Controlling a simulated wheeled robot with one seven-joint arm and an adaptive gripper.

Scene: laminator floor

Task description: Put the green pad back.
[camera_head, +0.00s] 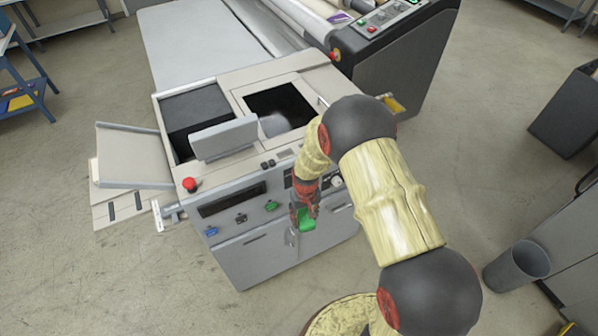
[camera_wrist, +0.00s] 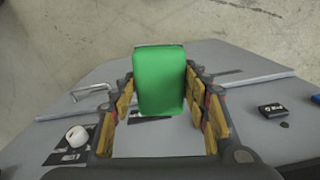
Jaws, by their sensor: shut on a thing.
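The green pad (camera_head: 307,221) is a small block with rounded corners, held in front of the grey machine's front face. It also shows in the wrist view (camera_wrist: 160,82), upright between the fingers. My gripper (camera_head: 304,208) is shut on it, with the yellow-padded fingers (camera_wrist: 161,95) on either side of the pad. The pad's seat cannot be made out.
A red button (camera_head: 190,184) and a raised grey flap (camera_head: 224,138) stand on the machine's top. A side tray (camera_head: 135,158) juts out left. A white knob (camera_wrist: 77,136) and a black labelled part (camera_wrist: 271,109) flank the gripper. A grey bin (camera_head: 516,265) stands right on open floor.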

